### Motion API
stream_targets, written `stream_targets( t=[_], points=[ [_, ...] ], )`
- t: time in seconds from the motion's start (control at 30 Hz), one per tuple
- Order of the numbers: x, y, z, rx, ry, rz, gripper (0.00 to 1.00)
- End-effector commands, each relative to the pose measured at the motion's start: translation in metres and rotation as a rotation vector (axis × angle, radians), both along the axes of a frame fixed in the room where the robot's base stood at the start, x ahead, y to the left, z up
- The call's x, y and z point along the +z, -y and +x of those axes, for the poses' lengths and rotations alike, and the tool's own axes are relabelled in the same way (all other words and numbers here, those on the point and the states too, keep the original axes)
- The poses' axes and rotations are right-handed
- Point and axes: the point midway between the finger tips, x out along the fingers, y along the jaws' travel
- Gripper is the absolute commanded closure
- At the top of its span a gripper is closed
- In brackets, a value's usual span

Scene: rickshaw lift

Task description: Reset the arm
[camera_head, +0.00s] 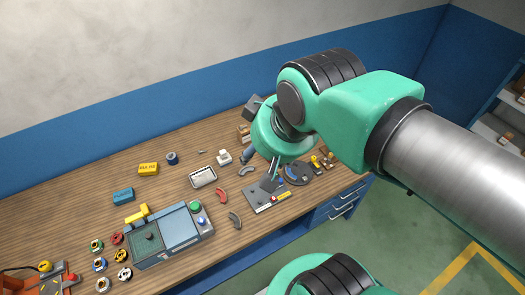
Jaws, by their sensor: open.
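My arm reaches in from the right in the head view, green with a bare metal link. Its wrist hangs over the right part of the wooden workbench (85,199). My gripper (273,172) points down above a grey plate-like fixture (262,197) with small coloured parts. Its thin fingers are open, and nothing shows between them. I cannot tell whether the fingertips touch the fixture.
A grey box with a green button (170,236) stands at the front of the bench. Yellow (148,169) and blue (123,196) blocks, a white tray (203,177) and several coloured rings lie around. A round dark base (298,173) is right of my gripper. Blue drawers (341,205) are below.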

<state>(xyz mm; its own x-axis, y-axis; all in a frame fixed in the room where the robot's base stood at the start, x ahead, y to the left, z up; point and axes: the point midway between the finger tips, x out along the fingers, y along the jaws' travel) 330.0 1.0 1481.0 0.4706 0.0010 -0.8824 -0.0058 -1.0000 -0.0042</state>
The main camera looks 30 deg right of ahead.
Motion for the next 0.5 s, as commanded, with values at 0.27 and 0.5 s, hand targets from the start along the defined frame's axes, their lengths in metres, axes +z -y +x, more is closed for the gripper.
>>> stream_targets(
  t=[0.27,0.5],
  points=[
    [-0.001,0.0008,-0.0029,0.007,0.002,-0.005,0.52],
    [-0.0045,0.0008,-0.0026,0.007,0.002,-0.005,0.52]
  ],
)
